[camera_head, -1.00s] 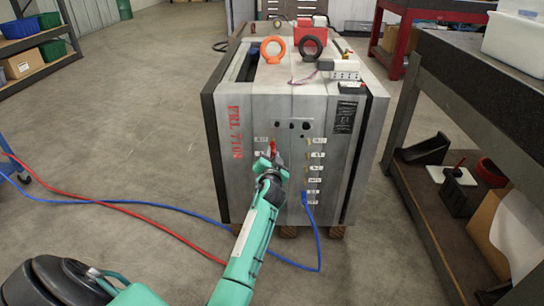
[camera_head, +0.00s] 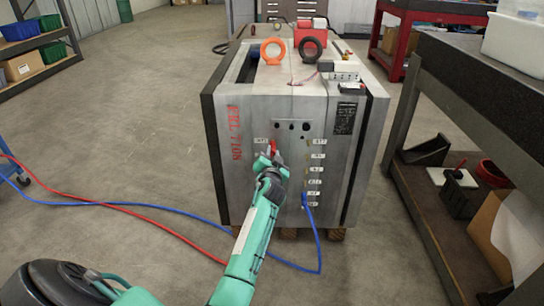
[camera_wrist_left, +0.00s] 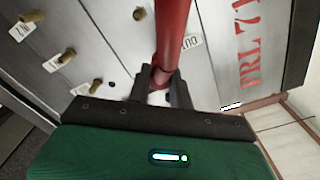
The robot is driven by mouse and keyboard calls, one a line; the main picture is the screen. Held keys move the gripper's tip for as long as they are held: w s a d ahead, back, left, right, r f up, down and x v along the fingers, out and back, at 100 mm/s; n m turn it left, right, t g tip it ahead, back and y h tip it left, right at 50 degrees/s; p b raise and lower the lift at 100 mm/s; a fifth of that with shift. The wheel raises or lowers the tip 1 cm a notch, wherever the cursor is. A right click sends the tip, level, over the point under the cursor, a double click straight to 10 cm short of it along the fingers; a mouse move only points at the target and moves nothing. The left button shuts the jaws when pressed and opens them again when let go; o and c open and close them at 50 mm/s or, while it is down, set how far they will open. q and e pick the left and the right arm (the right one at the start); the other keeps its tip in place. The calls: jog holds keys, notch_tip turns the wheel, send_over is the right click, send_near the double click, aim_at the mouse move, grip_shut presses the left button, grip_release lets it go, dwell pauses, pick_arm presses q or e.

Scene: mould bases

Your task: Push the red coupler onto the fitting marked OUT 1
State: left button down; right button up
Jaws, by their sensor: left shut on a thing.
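My left gripper (camera_head: 272,158) is at the front face of the grey mould base (camera_head: 285,112), near its left column of labels. It is shut on the red coupler (camera_head: 273,146), which also shows in the left wrist view (camera_wrist_left: 172,40) as a red cylinder rising from between the black fingers (camera_wrist_left: 166,85). A white tag (camera_wrist_left: 191,42) with partly hidden OUT lettering sits beside the coupler. The coupler's tip and any fitting behind it are hidden, so I cannot tell if they touch. My right gripper is not in view.
Bare brass fittings (camera_wrist_left: 97,85) with tags stand beside the coupler in the wrist view. A blue hose (camera_head: 314,225) hangs from the lower right column. A red hose (camera_head: 160,225) crosses the floor.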

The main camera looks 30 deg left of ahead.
pick_arm(q)
jog(key=shift+w+a+r, duration=0.1)
jog(key=shift+w+a, duration=0.2)
jog(key=shift+w, duration=0.1)
dwell(0.4)
jog(key=c, duration=0.8)
grip_release()
jog(key=shift+o, duration=0.2)
jog(key=shift+v, duration=1)
jog(key=shift+p+v, duration=0.75)
jog(key=shift+v, duration=1.75)
